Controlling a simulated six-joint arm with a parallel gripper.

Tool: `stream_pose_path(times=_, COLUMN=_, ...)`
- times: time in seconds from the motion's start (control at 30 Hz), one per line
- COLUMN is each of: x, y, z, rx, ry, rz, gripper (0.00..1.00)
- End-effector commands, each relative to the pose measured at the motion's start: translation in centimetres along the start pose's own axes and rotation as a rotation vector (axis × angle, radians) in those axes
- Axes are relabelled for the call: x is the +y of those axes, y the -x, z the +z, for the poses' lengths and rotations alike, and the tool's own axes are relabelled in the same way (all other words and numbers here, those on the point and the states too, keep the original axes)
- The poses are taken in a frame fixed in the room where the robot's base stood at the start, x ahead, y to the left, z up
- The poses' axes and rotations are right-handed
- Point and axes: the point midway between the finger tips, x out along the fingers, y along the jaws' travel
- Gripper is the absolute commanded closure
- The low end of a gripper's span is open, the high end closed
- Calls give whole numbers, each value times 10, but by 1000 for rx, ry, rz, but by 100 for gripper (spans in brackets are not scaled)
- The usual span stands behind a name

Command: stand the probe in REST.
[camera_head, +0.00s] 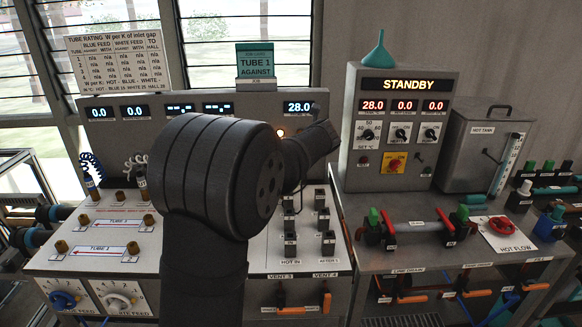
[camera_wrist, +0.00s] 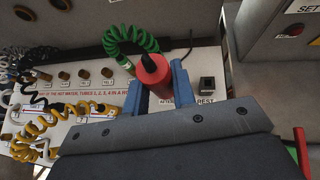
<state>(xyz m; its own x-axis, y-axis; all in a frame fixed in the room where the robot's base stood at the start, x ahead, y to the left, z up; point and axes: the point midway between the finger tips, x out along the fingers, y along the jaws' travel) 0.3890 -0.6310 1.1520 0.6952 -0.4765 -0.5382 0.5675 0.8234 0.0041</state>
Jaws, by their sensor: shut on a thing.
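In the wrist view the probe has a thick red handle (camera_wrist: 153,76) and a green coiled cord (camera_wrist: 136,40). My gripper (camera_wrist: 157,80) has its blue fingers closed on either side of it. The handle's end faces the camera, and the probe's lower part and tip are hidden. REST is a small dark square socket (camera_wrist: 207,84), with its label below it, just right of the gripper. The socket looks empty, and the probe is beside it, not in it. In the head view my arm hides the gripper and the probe.
Yellow, black and white coiled cords (camera_wrist: 50,118) crowd the panel at left in the wrist view. Several upright sockets (camera_head: 328,242) stand on the bench right of my arm. The STANDBY cabinet (camera_head: 400,125) rises to their right, and a display panel (camera_head: 105,112) stands behind.

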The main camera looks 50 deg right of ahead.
Motion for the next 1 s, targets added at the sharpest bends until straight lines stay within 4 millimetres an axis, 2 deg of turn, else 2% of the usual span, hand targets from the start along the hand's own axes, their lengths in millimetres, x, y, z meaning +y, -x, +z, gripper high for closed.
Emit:
stream_pose_path(times=0.03, x=-14, y=-6, z=8, rx=-2, ry=3, rz=-1, gripper=100)
stream_pose_path(times=0.2, x=-50, y=-20, z=27, rx=1, ry=8, rz=5, gripper=100)
stream_pose_path(times=0.4, x=-77, y=-27, z=38, rx=9, ry=9, rz=4, gripper=100)
stream_pose_path(times=0.63, x=-85, y=-32, z=35, rx=12, ry=9, rz=4, gripper=100)
stream_pose_path(times=1.0, x=-84, y=-55, z=-1, rx=12, ry=9, rz=4, gripper=100)
